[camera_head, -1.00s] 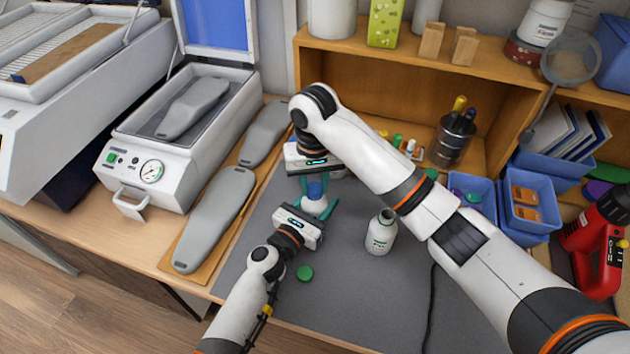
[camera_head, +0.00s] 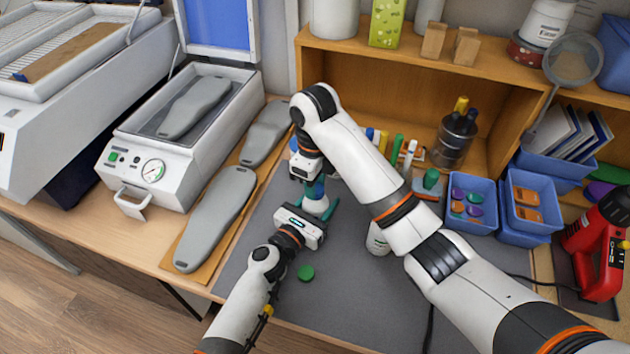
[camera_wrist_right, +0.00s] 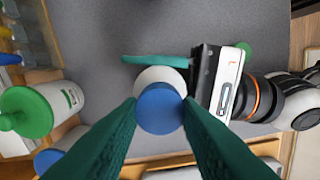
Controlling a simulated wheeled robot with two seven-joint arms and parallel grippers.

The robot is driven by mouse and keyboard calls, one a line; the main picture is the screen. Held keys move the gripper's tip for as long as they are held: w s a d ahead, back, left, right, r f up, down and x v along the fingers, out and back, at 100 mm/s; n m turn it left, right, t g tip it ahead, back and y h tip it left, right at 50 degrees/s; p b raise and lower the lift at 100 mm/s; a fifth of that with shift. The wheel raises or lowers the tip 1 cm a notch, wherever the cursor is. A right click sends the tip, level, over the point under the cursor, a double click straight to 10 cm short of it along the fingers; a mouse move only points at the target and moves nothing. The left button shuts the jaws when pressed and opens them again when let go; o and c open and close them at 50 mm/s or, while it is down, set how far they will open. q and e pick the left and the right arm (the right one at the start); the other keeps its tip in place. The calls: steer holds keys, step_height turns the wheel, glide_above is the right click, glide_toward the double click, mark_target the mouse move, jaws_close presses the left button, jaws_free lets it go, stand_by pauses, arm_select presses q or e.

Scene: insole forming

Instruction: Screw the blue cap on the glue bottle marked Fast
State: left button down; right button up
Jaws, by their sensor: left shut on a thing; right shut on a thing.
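The white glue bottle (camera_head: 315,206) stands on the grey mat, and its label cannot be read. My left gripper (camera_head: 319,211) is shut around its body from the front. The blue cap (camera_wrist_right: 160,109) sits over the bottle's top, seen from above in the right wrist view; the bottle (camera_wrist_right: 160,76) shows beyond it. My right gripper (camera_wrist_right: 160,115) is shut on the cap, with a teal finger on each side. In the head view the cap (camera_head: 317,187) is partly hidden by my right gripper. Whether the thread is engaged cannot be seen.
A second white bottle (camera_head: 377,239) stands right, partly hidden by my right arm. A loose green cap (camera_head: 305,272) lies on the mat. A green-capped bottle (camera_wrist_right: 40,108) shows in the wrist view. Blue bins (camera_head: 472,222) stand at right; grey insoles (camera_head: 216,218) lie at left.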

steer(key=shift+m, duration=0.8)
steer(key=o, duration=0.9)
steer(key=shift+c, duration=0.2)
